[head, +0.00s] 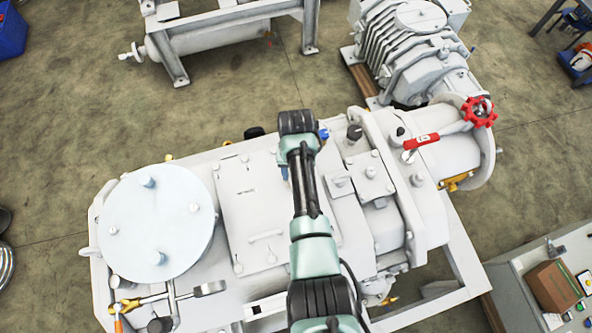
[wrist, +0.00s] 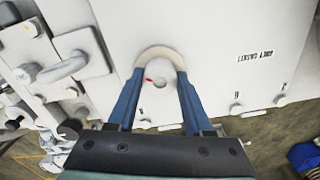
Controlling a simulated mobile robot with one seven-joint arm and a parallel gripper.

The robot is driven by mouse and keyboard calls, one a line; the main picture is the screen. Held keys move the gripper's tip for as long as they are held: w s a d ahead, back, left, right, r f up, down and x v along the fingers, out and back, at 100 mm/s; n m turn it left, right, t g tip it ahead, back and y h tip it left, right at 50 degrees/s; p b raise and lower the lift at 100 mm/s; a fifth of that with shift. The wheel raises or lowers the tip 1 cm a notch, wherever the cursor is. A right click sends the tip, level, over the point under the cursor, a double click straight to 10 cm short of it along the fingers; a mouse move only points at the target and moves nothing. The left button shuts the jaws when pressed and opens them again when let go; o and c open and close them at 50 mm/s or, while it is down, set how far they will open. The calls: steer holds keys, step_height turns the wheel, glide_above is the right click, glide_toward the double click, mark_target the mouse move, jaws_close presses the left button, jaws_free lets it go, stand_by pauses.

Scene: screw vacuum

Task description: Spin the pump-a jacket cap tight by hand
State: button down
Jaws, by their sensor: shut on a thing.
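My gripper (wrist: 160,76) shows in the wrist view, its two blue fingers on either side of a round pale beige piece, which I take to be the pump-a jacket cap (wrist: 160,53). Its beige rim arches between the fingertips, and the fingers are shut on it. A pale centre with a small red mark lies inside the arc. The cap is against or close to a flat white pump surface (wrist: 215,25); its seating cannot be told. In the head view my arm hides the cap and most of the gripper, above the white pump (head: 245,185).
A red-handled valve lever (head: 421,140) and a red handwheel (head: 480,111) stand at the pump's right end. A large round lid (head: 158,222) is on the left, with tools (head: 180,297) below it. Pipe fittings (wrist: 75,62) stand left of the gripper in the wrist view.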

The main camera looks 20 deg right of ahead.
steer(key=shift+w+r, duration=0.2)
steer(key=shift+c, duration=2.4)
jaws_free()
steer(key=shift+o, duration=0.9)
steer(key=shift+s, duration=0.15)
steer(key=shift+f, duration=0.1)
step_height(320, 180, up, 13)
steer(key=b, duration=0.1)
